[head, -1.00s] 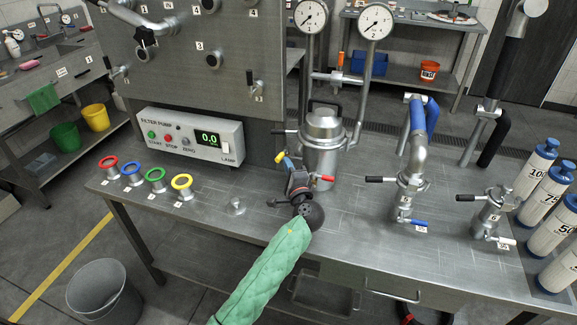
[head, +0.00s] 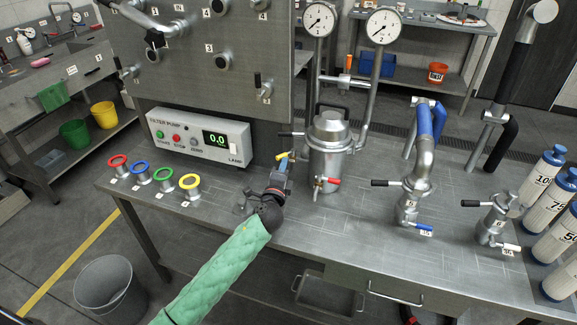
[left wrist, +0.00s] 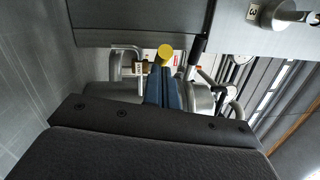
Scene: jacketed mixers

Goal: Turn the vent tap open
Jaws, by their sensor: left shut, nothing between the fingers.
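The jacketed steel mixer vessel (head: 329,150) stands upright on the bench. A yellow-tipped handle (head: 284,156) projects from its left side, a black lever (head: 291,134) sits higher on that side, and a red-handled tap (head: 329,181) is low at the front. My left gripper (head: 279,171) is shut and empty, just below the yellow tip. In the left wrist view, the yellow tip (left wrist: 165,54) appears just beyond my closed blue-grey fingers (left wrist: 164,80); I cannot tell whether they touch. My right gripper is out of view.
Two gauges (head: 383,28) rise behind the vessel. A filter pump box (head: 199,136) and several coloured rings (head: 189,182) are on the left. Pipe fittings (head: 412,195) with a blue lever and white bottles (head: 536,176) are on the right. The bench front (head: 330,225) is mostly clear.

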